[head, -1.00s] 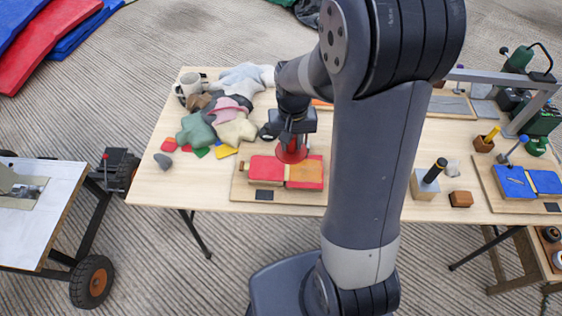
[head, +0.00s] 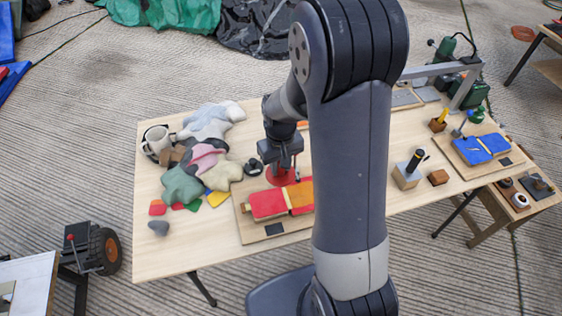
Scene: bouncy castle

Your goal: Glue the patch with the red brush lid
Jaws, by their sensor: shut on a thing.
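The red patch piece (head: 267,204) lies on a wooden board on the table, with an orange-red piece (head: 300,196) beside it and a tan strip between them. My gripper (head: 282,165) points down at the far edge of this board. It is shut on a red round thing (head: 281,177), which looks like the red brush lid. A thin dark stick (head: 298,173) shows just right of it. I cannot tell whether the red thing touches the board or the pieces. My arm hides the right end of the board.
A block with a black-handled tool (head: 408,172) and a small brown block (head: 438,177) stand right of my arm. A blue patch board (head: 505,165) lies farther right.

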